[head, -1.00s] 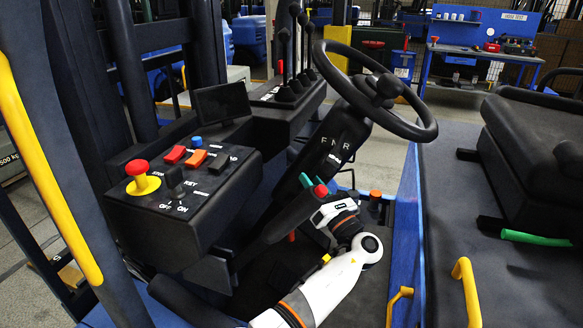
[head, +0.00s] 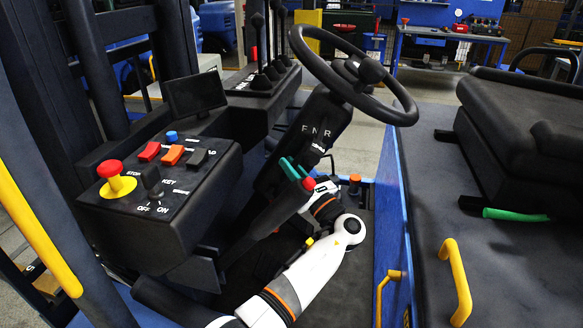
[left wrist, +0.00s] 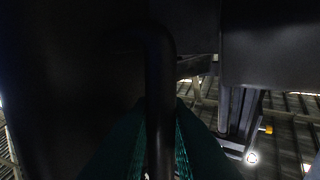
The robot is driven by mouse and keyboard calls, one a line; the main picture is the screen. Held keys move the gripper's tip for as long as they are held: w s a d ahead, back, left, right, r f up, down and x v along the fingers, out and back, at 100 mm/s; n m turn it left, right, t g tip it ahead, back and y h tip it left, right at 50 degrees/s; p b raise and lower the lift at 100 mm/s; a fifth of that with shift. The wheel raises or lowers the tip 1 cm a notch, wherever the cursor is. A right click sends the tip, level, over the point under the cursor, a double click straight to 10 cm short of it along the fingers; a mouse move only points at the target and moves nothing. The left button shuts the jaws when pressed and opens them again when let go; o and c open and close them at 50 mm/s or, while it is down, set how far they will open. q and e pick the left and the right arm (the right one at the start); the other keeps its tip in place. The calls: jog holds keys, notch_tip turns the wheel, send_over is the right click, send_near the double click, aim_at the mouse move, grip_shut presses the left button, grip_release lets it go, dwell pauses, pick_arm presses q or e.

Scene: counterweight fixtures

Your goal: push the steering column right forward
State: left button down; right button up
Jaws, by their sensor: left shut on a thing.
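The steering column (head: 314,135), dark and marked F N R, rises from the floor of the vehicle and leans right. The black steering wheel (head: 401,112) with a round knob tops it. My left gripper (head: 291,166), with teal fingers, is low beside the column, behind a red-tipped dark lever (head: 308,184). In the left wrist view, the teal fingers (left wrist: 160,130) are shut on a dark rod (left wrist: 160,85) that bends at its top. Which part of the column the rod belongs to is too dark to tell. My right gripper is out of view.
A control panel (head: 190,215) with a red stop button (head: 109,169) stands left of the column, below a dark screen (head: 194,91). Black levers (head: 263,75) stand behind. A padded seat (head: 510,130) and yellow handles (head: 458,284) are at the right.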

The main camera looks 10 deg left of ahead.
pick_arm(q)
jog(key=shift+a+r+p, duration=0.25)
jog(key=shift+r+p, duration=0.05)
jog(key=shift+p, duration=0.05)
jog(key=shift+n+g, duration=0.6)
jog(key=a+p, duration=0.1)
jog(key=a+r+p, duration=0.1)
jog(key=a, duration=0.1)
jog(key=a+r+p, duration=0.1)
jog(key=p, duration=0.1)
jog(key=shift+a, duration=0.4)
jog(key=c, duration=1.7)
grip_release()
jog(key=shift+f, duration=0.1)
